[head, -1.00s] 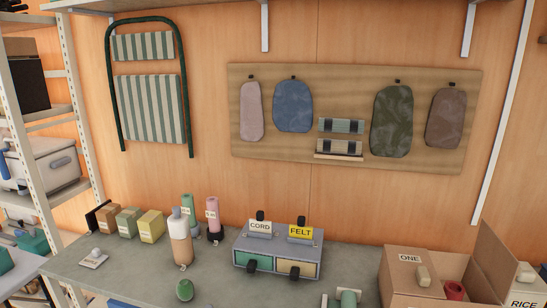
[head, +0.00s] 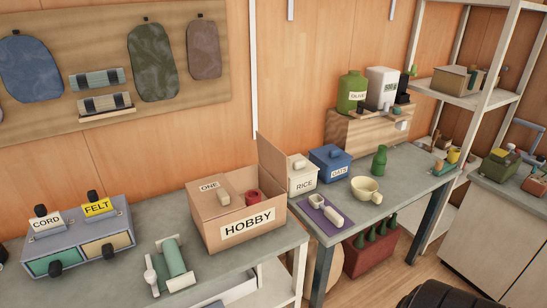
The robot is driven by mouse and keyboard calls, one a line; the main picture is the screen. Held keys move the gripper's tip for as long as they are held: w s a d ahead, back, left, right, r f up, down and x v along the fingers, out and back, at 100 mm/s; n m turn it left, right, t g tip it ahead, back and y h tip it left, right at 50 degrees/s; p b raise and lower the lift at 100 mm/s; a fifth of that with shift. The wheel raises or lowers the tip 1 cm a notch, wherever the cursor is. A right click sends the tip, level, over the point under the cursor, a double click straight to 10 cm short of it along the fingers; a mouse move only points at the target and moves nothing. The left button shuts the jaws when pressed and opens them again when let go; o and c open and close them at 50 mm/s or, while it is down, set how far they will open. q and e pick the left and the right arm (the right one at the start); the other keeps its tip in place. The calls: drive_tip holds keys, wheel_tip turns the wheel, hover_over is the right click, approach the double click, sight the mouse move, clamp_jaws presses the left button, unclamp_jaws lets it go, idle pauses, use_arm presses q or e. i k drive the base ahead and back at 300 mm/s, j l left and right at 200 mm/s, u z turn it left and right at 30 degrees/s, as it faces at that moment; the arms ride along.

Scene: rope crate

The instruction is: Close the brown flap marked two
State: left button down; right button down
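A brown cardboard box (head: 205,228) labelled HOBBY stands on the grey bench, right of the middle of the bench top. Its flap marked ONE (head: 203,196) lies flat over the left part of the opening and has a tan block-like handle (head: 223,198). Another brown flap (head: 272,168) stands upright at the box's right side. No marking on it can be read from here. A red round object (head: 252,197) shows in the uncovered right part. Neither of my grippers is in view.
A grey drawer unit (head: 70,237) with CORD and FELT tags and a green roll on a holder (head: 173,258) stand left of the box. A RICE canister (head: 303,174), a blue OATS container (head: 330,163) and a cream cup (head: 366,188) stand to its right.

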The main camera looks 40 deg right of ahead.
sight(272, 159)
drive_tip(key=k+l, duration=0.1)
drive_tip(key=l, duration=1.5)
drive_tip(key=k+l, duration=0.15)
drive_tip(key=l, duration=1.45)
drive_tip(key=k+u, duration=0.05)
